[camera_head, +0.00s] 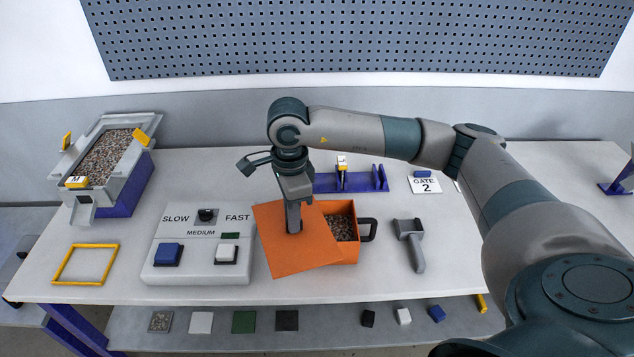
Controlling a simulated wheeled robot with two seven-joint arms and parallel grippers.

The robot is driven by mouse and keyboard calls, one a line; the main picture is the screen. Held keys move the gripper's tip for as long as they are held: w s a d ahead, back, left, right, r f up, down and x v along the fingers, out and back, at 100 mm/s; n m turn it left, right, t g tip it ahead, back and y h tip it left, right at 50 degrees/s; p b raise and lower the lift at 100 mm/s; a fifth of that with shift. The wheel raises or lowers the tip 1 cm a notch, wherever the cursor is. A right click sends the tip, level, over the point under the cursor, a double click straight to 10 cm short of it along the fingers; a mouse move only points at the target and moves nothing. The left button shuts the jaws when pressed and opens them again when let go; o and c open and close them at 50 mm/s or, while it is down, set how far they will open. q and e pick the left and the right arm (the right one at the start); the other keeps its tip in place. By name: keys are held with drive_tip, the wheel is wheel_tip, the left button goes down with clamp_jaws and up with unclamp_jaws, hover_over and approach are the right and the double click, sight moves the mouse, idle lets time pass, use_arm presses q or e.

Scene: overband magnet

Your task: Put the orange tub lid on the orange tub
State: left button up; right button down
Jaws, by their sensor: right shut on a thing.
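The orange tub lid (285,256) is a flat square plate with a grey post-like part at its middle. My right gripper (294,228) is shut on the lid at its middle, seen from above. The lid is turned askew over the left part of the orange tub (349,252). The tub's right part shows uncovered, with brown gravel (342,227) inside and a dark handle on its right side. I cannot tell whether the lid touches the tub's rim. My left gripper is not in view.
A control box (197,249) with a knob and two buttons stands left of the lid. A grey scoop-like tool (410,245) lies right of the tub. A purple stand (352,180) is behind it. A gravel-filled hopper (108,160) and a yellow frame (86,264) are at the left.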

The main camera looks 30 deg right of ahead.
sight(317, 206)
drive_tip(key=w+d+m, duration=0.1)
drive_tip(key=m, duration=0.2)
drive_tip(key=w+d+m+p, duration=0.1)
drive_tip(key=m, duration=0.2)
drive_tip(key=d+m, duration=0.2)
drive_tip(key=m, duration=0.1)
drive_tip(key=shift+w+p, duration=0.3)
drive_tip(key=shift+w, duration=0.1)
drive_tip(key=d+m, duration=0.1)
drive_tip(key=m, duration=0.2)
drive_tip(key=w+d+m+p, duration=0.1)
drive_tip(key=d+m, duration=0.1)
drive_tip(key=m, duration=0.1)
drive_tip(key=w+d+m, duration=0.1)
drive_tip(key=d+m, duration=0.1)
drive_tip(key=m, duration=0.2)
drive_tip(key=shift+w+f+p, duration=0.2)
drive_tip(key=shift+p, duration=0.15)
drive_tip(key=m, duration=0.1)
drive_tip(key=d+m, duration=0.1)
drive_tip(key=shift+w+d+f+m, duration=0.1)
drive_tip(key=shift+w+m, duration=0.1)
drive_tip(key=shift+m, duration=0.1)
drive_tip(key=shift+f+b, duration=2.65)
drive_tip(key=shift+f, duration=0.7)
drive_tip(key=c, duration=1.7)
unclamp_jaws()
drive_tip(key=shift+c, duration=0.2)
